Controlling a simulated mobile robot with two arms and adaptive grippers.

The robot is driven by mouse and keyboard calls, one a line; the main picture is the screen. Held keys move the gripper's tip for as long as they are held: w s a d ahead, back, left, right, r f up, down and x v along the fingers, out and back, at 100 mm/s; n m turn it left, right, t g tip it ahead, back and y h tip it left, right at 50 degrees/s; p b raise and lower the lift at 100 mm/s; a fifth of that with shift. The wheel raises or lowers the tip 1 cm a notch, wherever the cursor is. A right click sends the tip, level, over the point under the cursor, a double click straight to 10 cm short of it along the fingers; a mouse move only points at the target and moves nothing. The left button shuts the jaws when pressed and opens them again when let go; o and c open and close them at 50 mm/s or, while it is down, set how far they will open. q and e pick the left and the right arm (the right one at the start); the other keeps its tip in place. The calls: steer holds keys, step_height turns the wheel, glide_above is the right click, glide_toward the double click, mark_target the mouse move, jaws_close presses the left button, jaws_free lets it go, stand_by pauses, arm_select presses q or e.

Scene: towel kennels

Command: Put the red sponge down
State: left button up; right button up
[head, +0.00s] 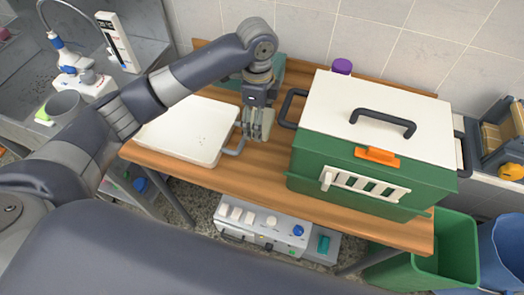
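My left gripper (257,136) points down over the wooden table, between the white tray (188,132) and the green pet carrier (345,158). Its fingers are seen close together from behind, and I cannot tell whether they are open or shut. No red sponge shows clearly in this view, and none is visible at the fingers. A small dull red thing sits at the far left edge, too cut off to identify. My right gripper is not in view.
The carrier has a white lid and dark handles. A purple-capped item (342,66) stands behind it. The wooden table (240,178) has a bare strip in front. A sink is at left, a green bin (455,250) at lower right, and a control box (262,222) below.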

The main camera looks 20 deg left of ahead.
arm_select(q)
steer(key=shift+s+d+f+m, duration=0.1)
steer(key=shift+d+f+m, duration=0.1)
steer(key=shift+m, duration=0.1)
steer(key=p, duration=0.1)
glide_above(260, 148)
step_height(260, 148, down, 5)
steer(key=shift+f+p, duration=0.45)
steer(key=shift+f, duration=1.8)
steer(key=shift+f, duration=0.15)
steer(key=o, duration=1)
steer(key=shift+r, duration=0.6)
step_height(260, 148, up, 11)
steer(key=shift+r+b, duration=0.1)
steer(key=shift+b, duration=0.75)
